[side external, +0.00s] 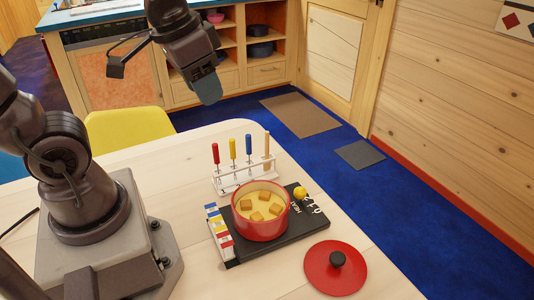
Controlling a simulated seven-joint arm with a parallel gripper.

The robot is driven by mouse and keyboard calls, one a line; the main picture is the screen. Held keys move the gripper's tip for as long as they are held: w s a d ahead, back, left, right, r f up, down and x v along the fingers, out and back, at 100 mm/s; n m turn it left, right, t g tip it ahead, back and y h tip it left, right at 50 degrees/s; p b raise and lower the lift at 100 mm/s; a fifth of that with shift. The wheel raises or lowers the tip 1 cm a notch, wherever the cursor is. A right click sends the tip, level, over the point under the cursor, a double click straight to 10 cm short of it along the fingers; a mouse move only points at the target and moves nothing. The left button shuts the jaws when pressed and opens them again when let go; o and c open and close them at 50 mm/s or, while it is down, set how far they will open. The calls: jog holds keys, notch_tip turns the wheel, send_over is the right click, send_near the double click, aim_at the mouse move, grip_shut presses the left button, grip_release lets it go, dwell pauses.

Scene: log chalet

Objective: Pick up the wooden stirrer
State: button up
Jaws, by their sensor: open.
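The wooden stirrer (267,145) is most likely the plain tan wooden piece standing upright at the right end of a white rack (238,181).
A red pot (262,229) with yellow contents and brown cubes stands on a black board (287,235), in front of the rack. A red lid (335,278) lies at the front right.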

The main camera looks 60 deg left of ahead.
jog(key=w+a+f+m+g, duration=0.2)
jog(key=w+a+f+m, duration=0.25)
jog(key=w, duration=0.25)
jog(key=m+g, duration=0.1)
jog(key=m, duration=1.7)
send_near(267, 132)
jog(key=shift+m+y, duration=0.35)
jog(key=shift+y, duration=0.05)
jog(key=shift+w+a+f, duration=0.1)
jog(key=shift+f, duration=1.95)
jog(key=shift+w+a+f, duration=0.1)
jog(key=shift+w+f, duration=0.05)
jog(key=shift+f, duration=1.9)
jog(key=shift+w+a+f, duration=0.1)
jog(key=shift+f, duration=1.95)
grip_shut()
